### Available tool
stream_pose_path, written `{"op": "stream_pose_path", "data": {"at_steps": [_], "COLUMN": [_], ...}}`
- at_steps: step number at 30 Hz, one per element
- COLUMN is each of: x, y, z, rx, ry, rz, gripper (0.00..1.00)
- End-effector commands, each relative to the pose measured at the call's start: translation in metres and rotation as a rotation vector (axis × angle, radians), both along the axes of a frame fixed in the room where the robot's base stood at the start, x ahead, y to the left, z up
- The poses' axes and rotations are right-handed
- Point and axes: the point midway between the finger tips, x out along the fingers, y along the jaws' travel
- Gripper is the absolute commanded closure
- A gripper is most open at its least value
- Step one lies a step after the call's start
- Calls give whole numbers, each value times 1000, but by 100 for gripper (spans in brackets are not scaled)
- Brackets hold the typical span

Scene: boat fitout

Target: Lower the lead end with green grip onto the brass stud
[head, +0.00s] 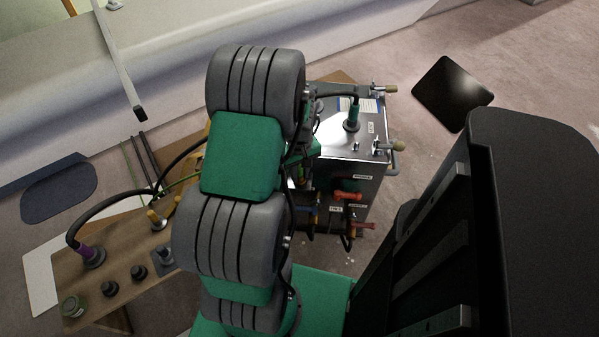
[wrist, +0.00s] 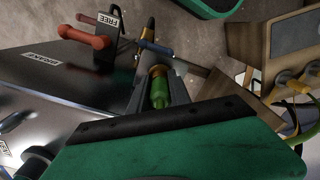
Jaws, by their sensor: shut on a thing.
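In the wrist view my gripper (wrist: 160,80) is shut on the green grip (wrist: 160,93) of a lead end. A brass-coloured collar (wrist: 157,70) shows just beyond the grip; I cannot tell whether it belongs to the lead or to a stud. I cannot make out the brass stud for certain.
The shiny metal box (head: 340,135) has a dark teal grip (head: 353,112) standing on top and handles on its sides. A wooden bench (head: 120,300) at the left bears a purple-gripped lead end (head: 88,254), black knobs and brass-coloured parts (head: 155,219).

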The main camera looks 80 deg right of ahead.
Motion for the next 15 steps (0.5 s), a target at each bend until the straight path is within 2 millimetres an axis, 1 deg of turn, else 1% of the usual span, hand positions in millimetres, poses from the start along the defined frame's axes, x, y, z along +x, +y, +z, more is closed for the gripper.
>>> {"op": "stream_pose_path", "data": {"at_steps": [5, 6, 15], "x": [0, 0, 0], "y": [0, 0, 0], "z": [0, 1, 1], "rx": [-1, -1, -1], "ry": [-1, -1, -1], "rz": [0, 0, 0], "gripper": [100, 76, 52]}}
